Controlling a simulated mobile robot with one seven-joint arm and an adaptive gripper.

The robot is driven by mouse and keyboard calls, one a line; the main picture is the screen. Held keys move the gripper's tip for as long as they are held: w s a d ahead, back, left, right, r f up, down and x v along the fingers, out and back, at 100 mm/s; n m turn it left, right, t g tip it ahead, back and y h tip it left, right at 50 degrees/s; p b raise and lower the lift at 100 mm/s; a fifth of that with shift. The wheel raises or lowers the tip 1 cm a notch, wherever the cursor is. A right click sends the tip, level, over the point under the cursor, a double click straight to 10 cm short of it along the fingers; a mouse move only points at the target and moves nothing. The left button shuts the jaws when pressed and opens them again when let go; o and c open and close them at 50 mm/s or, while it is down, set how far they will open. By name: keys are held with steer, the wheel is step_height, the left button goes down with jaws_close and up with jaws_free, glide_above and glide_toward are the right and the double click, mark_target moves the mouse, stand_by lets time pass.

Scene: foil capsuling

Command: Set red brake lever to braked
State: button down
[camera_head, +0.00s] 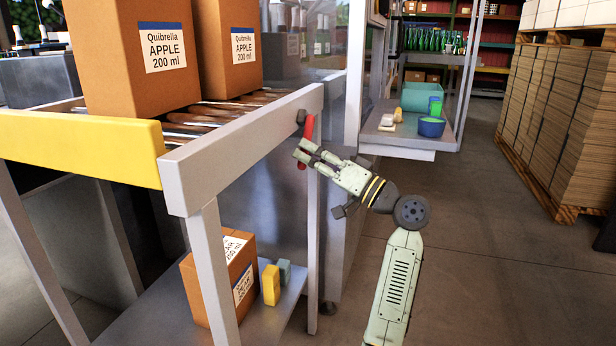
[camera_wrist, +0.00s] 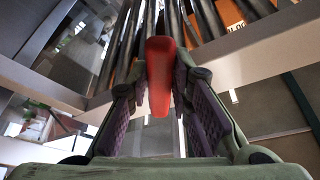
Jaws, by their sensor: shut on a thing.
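The red brake lever (camera_head: 309,128) is at the end of the conveyor frame, by a dark pivot on the grey end beam. It stands roughly upright, with its upper part above my gripper (camera_head: 303,152). In the wrist view the red lever (camera_wrist: 159,75) lies between the two finger pads of my gripper (camera_wrist: 160,95). The fingers are closed around it, one pad on each side. The lower end of the lever is partly hidden by the fingers in the head view.
Two apple cartons (camera_head: 150,50) (camera_head: 228,45) stand on the roller conveyor (camera_head: 210,115). A lower shelf (camera_head: 265,315) holds another carton (camera_head: 235,270), a yellow block (camera_head: 271,285) and a grey block. A side table with a blue bowl (camera_head: 431,127) stands behind.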

steer(key=shift+w+d+f+n+g+y+b, duration=0.1)
steer(key=shift+w+f+n+g+y+b, duration=0.15)
steer(key=shift+n+b, duration=0.4)
steer(key=shift+w+d+f+n+g+y+b, duration=0.1)
steer(key=shift+w+f+n+g+y+b, duration=0.2)
steer(key=shift+n+b, duration=0.35)
steer(key=shift+w+r, duration=0.1)
steer(key=shift+r, duration=0.05)
steer(key=c, duration=1.4)
jaws_free()
steer(key=shift+c, duration=0.2)
steer(key=v, duration=1.2)
